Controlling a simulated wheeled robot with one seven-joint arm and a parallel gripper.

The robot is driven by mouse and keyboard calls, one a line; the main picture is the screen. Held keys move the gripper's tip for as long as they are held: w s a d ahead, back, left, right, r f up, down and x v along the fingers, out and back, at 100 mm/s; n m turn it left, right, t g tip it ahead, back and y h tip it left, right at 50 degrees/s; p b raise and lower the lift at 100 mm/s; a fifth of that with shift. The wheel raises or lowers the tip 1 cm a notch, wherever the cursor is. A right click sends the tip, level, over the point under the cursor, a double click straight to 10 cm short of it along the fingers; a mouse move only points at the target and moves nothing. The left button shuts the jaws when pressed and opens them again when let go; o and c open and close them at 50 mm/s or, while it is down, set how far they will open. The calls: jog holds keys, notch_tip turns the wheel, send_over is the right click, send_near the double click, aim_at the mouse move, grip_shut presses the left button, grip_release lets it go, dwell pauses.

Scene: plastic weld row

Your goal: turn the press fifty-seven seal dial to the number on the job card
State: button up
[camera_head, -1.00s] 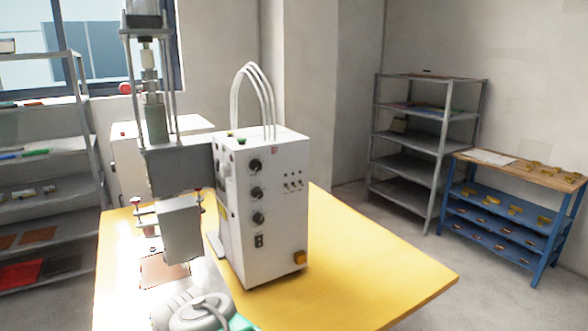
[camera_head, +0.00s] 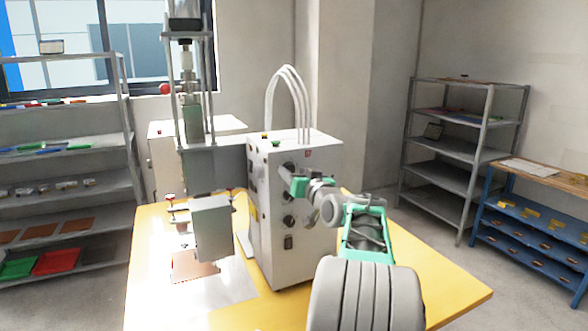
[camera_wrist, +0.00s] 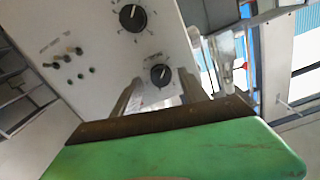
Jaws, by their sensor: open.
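The press control box (camera_head: 305,240) is a white cabinet on the yellow table, with black dials in a column on its front. Contact with the dial cannot be told. The labels and numbers are too small to read. I cannot make out which sheet is the job card.
The press column and head (camera_head: 212,225) stand left of the box. Toggle switches (camera_wrist: 68,60) sit beside the dials. The yellow table (camera_head: 450,295) is bare at its right. Grey shelves (camera_head: 465,150) and a blue bench (camera_head: 530,230) stand at the right; loaded shelves (camera_head: 60,180) at the left.

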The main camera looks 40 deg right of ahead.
jog(key=shift+w+d, duration=0.15)
jog(key=shift+w, duration=0.35)
grip_shut()
